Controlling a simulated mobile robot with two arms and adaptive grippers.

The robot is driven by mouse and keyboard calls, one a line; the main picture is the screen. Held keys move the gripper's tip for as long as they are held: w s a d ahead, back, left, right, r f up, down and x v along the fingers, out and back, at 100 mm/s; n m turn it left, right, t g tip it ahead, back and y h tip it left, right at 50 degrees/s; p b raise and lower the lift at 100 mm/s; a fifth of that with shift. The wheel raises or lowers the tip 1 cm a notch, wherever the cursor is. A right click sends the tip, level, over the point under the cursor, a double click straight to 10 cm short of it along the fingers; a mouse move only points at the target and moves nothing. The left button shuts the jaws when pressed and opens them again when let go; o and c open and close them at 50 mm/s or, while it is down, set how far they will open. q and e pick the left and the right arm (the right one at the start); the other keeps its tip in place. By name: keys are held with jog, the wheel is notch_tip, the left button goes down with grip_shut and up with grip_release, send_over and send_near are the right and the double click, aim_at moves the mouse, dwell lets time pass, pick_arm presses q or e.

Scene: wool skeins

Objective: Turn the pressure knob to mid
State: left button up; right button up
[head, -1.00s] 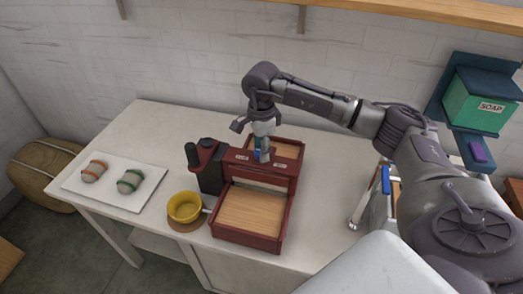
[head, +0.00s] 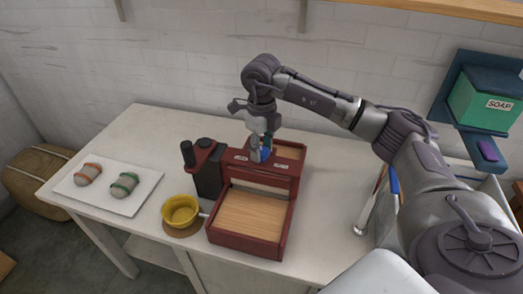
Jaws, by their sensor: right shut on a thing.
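The red machine (head: 280,184) stands on the white table, with two small labels on its top bar. The blue pressure knob (head: 265,154) sits on top of that bar, partly hidden by my gripper. My right gripper (head: 262,152) points down from above and is shut on the knob. The label text and the knob's exact setting are too small to read. My left gripper is not in view.
A wooden tray (head: 247,213) forms the machine's front. A yellow bowl (head: 180,211) stands to its left. Two wool skeins, orange-banded (head: 88,174) and green-banded (head: 125,184), lie on a white board (head: 118,204). A green soap box (head: 484,100) hangs at right.

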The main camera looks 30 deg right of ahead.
aim_at(262, 151)
jog(key=m+b, duration=0.1)
jog(key=m, duration=0.3)
jog(key=shift+m, duration=0.4)
dwell(0.4)
jog(key=o, duration=1.1)
jog(key=shift+o, duration=0.2)
notch_tip(262, 151, up, 12)
